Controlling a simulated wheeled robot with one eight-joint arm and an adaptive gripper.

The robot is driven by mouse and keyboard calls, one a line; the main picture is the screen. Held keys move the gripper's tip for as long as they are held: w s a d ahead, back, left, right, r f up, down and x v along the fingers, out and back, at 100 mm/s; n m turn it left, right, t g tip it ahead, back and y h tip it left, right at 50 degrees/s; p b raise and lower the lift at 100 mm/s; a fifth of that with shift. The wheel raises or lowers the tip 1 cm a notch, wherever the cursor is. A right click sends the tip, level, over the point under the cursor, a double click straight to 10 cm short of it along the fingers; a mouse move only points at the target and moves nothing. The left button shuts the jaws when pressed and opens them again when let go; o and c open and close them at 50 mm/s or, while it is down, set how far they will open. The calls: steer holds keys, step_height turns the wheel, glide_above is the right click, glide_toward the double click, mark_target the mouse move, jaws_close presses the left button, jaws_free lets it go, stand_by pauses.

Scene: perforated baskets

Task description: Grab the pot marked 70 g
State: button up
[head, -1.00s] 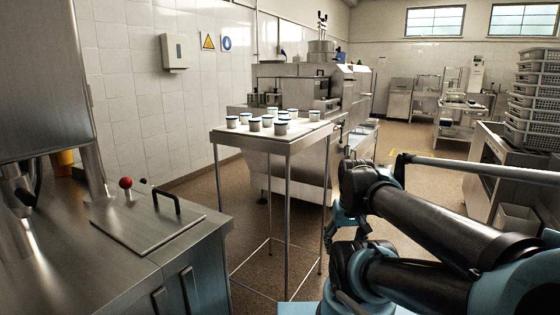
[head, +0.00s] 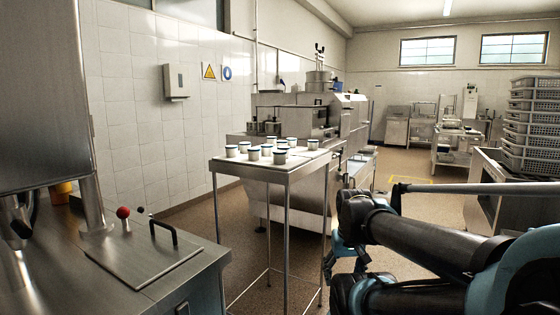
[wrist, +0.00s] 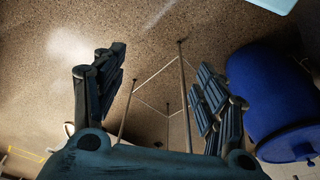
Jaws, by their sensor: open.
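Several small white pots with dark rims, one of them a pot (head: 280,157) near the front, stand on a tall steel table (head: 275,171) ahead of me in the head view. Their markings are too small to read, so I cannot tell which is 70 g. My gripper (wrist: 158,100) is open and empty in the wrist view, with its fingers spread over the speckled floor. The table's thin legs and lower bars (wrist: 182,90) show between the fingers. No pot shows in the wrist view. In the head view my arm is at the right, apart from the table.
A steel counter (head: 120,262) with a red-knobbed lever (head: 123,213) stands at the left front. A large steel machine (head: 300,115) is behind the table. Stacked perforated baskets (head: 533,115) are at the right. A blue barrel (wrist: 270,100) shows in the wrist view.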

steer(key=shift+o, duration=0.7)
step_height(320, 180, up, 45)
steer(key=n+g, duration=0.2)
steer(key=n, duration=1.9)
glide_above(280, 151)
steer(key=f, duration=1.2)
steer(key=shift+s+d, duration=0.1)
steer(key=shift+s, duration=0.25)
steer(key=shift+w+f, duration=0.15)
steer(key=shift+f, duration=2.45)
